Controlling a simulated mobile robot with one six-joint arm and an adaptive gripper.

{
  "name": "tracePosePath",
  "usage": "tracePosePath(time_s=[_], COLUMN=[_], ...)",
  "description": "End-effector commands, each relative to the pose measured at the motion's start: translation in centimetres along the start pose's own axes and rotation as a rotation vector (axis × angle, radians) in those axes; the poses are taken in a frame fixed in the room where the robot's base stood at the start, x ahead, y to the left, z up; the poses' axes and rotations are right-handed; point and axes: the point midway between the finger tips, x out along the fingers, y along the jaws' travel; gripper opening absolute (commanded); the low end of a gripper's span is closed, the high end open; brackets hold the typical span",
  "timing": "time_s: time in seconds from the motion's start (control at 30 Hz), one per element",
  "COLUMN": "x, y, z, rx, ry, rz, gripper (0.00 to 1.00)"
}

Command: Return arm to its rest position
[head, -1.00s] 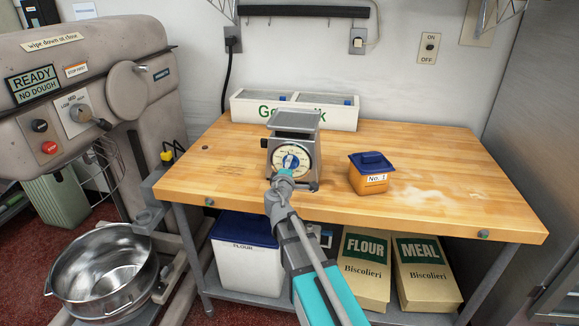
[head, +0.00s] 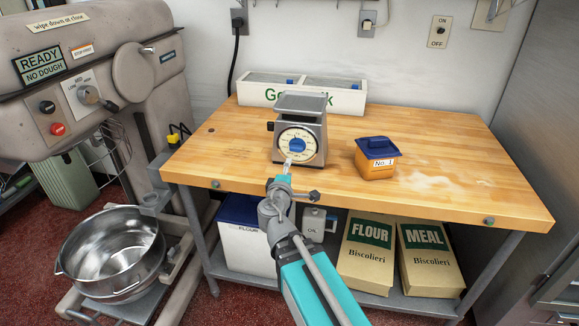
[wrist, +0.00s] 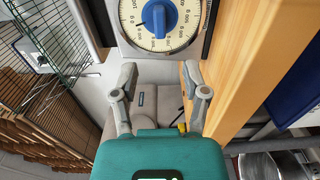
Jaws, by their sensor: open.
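My gripper (head: 287,166) is in front of the table's front edge, below the dial of the grey scale (head: 299,120). The wrist view shows both grey fingers of my gripper (wrist: 160,82) spread apart with nothing between them. The scale's round white dial with its blue centre (wrist: 158,17) lies beyond the fingertips there, apart from them. The scale stands upright on the wooden table (head: 230,155). My arm reaches up from the bottom of the head view.
An orange tub with a blue lid (head: 376,158) stands right of the scale. A white planter box (head: 345,102) is behind it. The mixer (head: 90,70) and its steel bowl (head: 110,255) are at left. FLOUR (head: 366,258) and MEAL (head: 428,258) bags sit on the lower shelf.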

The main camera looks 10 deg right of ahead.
Motion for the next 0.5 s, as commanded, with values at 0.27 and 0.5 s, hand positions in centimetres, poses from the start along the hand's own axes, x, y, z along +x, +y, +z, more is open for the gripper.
tracePosePath(time_s=[0.27,0.5], x=[-0.09,0.03], y=[0.00,0.00], z=[0.01,0.53], rx=[0.000,0.018], ry=[-0.001,-0.019], rz=[0.000,-0.013], gripper=[0.59,0.59])
